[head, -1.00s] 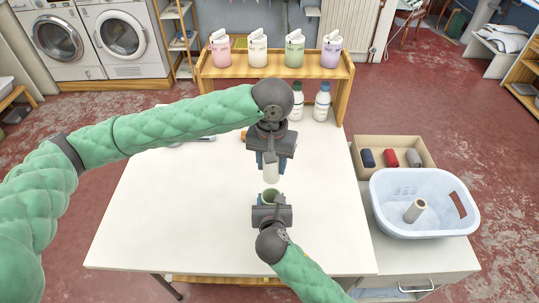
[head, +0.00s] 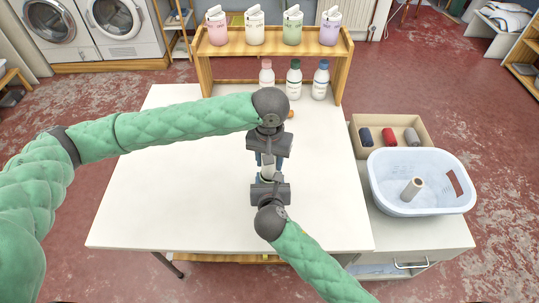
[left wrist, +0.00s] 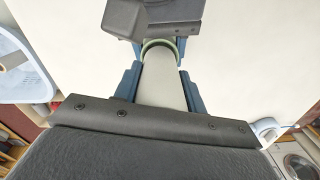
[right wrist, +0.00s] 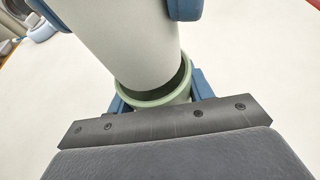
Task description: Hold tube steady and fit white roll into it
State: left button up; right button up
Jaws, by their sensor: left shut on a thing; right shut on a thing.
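My left gripper (head: 268,160) is shut on the white roll (right wrist: 130,45) and holds it above the table, pointing down at the tube. My right gripper (head: 269,181) is shut on the green tube (right wrist: 165,101), open end up, just below the left gripper. In the right wrist view the roll's lower end is at the tube's mouth and seems just inside the near rim. A dark gap shows on the right, and the roll looks tilted. In the left wrist view the roll (left wrist: 164,82) runs to the tube's green rim (left wrist: 180,44). How deep it sits is hidden.
The white table (head: 170,200) is mostly clear around the grippers. Several bottles (head: 294,80) stand at its back by a wooden shelf (head: 275,48).

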pick_arm(q)
jog(key=shift+f, duration=0.1)
jog(key=o, duration=1.2)
jog(key=shift+c, duration=0.2)
jog(key=shift+r, duration=3.55)
pick_arm(e)
jog(key=o, duration=1.2)
